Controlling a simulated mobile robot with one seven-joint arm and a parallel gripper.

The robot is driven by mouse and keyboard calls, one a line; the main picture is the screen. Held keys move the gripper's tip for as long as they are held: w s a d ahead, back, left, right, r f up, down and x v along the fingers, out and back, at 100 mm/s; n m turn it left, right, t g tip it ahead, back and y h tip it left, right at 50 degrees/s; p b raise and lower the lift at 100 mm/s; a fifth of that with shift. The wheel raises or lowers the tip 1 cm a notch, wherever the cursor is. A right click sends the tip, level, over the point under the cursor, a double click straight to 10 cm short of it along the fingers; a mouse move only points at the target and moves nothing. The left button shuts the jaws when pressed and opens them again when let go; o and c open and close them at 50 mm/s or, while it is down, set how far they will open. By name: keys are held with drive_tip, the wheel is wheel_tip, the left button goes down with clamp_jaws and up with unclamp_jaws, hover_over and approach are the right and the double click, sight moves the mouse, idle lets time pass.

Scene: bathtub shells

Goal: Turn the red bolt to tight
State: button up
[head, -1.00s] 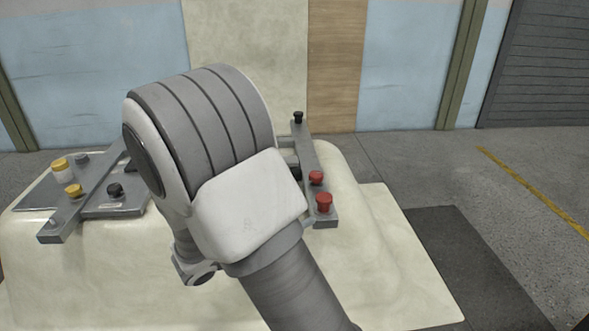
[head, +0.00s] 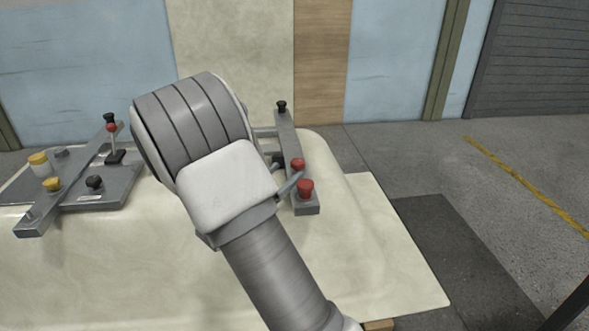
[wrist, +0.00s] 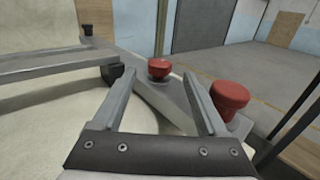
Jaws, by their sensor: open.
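Two red knobs stand on the grey bar at the right of the pale shell: a nearer, larger one (head: 305,188) and a farther one (head: 298,164). I cannot tell which is the task's red bolt. In the wrist view the farther knob (wrist: 159,68) shows between my gripper's (wrist: 160,74) open fingertips, apparently beyond them. The nearer knob (wrist: 230,97) is just outside the right finger. My gripper is open and empty. In the head view my arm hides most of it; one finger shows just left of the nearer knob.
A black knob (head: 281,106) stands at the bar's far end. On the left plate are yellow knobs (head: 52,184), a black knob (head: 94,182) and a red-balled lever (head: 112,128). The pale shell (head: 120,260) lies below. Dark floor is clear at right.

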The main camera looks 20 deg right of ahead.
sight(294, 165)
drive_tip(key=b+x, duration=0.1)
drive_tip(key=x, duration=0.4)
drive_tip(key=shift+w+d, duration=0.1)
clamp_jaws()
idle(0.3)
